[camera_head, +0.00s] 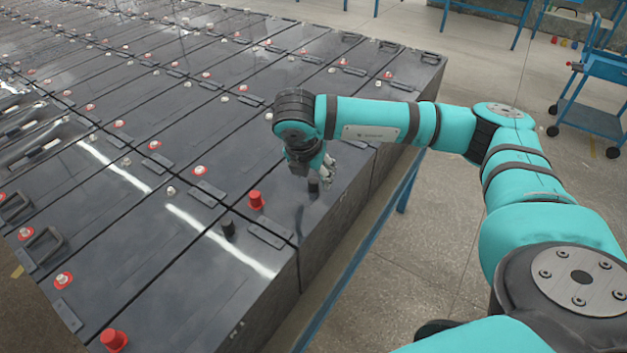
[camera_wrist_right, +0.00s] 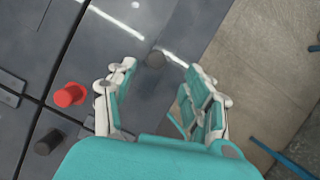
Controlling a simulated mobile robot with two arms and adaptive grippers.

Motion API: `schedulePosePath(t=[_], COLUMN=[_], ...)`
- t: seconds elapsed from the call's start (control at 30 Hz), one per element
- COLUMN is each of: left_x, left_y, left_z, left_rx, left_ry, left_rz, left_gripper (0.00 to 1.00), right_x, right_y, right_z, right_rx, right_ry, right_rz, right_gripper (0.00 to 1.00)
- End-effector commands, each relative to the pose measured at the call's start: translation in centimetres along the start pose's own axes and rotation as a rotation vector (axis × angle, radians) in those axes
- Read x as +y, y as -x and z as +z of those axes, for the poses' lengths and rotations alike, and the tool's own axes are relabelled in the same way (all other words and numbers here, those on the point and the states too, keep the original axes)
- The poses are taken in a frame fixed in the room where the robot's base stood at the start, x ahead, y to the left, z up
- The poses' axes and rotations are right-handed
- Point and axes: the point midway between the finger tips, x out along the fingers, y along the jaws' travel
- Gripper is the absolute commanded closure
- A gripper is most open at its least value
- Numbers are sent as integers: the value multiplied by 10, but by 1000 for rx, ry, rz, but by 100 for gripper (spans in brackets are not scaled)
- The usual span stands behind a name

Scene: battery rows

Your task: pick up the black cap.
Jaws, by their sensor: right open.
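A black cap (camera_head: 313,186) stands upright on a dark battery top near the right edge of the rows. In the right wrist view this cap (camera_wrist_right: 155,59) shows just beyond and between the two fingertips, with a gap to each. My right gripper (camera_head: 312,174) points down above the cap, with its fingers apart and nothing held; it also shows in the right wrist view (camera_wrist_right: 161,72). A second black cap (camera_head: 228,228) stands on the nearer battery; the wrist view shows it at lower left (camera_wrist_right: 48,142). My left gripper is out of view.
A tall red cap (camera_head: 256,200) stands close by and shows in the wrist view (camera_wrist_right: 69,95). Another red cap (camera_head: 113,340) is at the front. Flat grey bars and small terminals dot the batteries (camera_head: 190,290). A blue cart (camera_head: 590,90) stands far right.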

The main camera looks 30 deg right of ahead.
Motion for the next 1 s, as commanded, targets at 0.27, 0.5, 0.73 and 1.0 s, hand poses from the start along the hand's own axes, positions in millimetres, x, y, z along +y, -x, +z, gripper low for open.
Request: schedulePosePath(t=[0.27, 0.5, 0.73, 1.0], left_x=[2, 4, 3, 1], left_y=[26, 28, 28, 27], left_z=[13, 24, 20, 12], left_rx=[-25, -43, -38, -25], left_ry=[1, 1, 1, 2], left_rz=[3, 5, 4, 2], left_gripper=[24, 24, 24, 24], right_x=[5, 6, 6, 6], right_y=[-35, -51, -51, -51], right_z=[1, 0, 0, 0], right_rx=[2, 0, 0, 0], right_ry=[-1, 0, 0, 0], right_rz=[-4, 0, 0, 0], right_gripper=[48, 48, 60, 87])
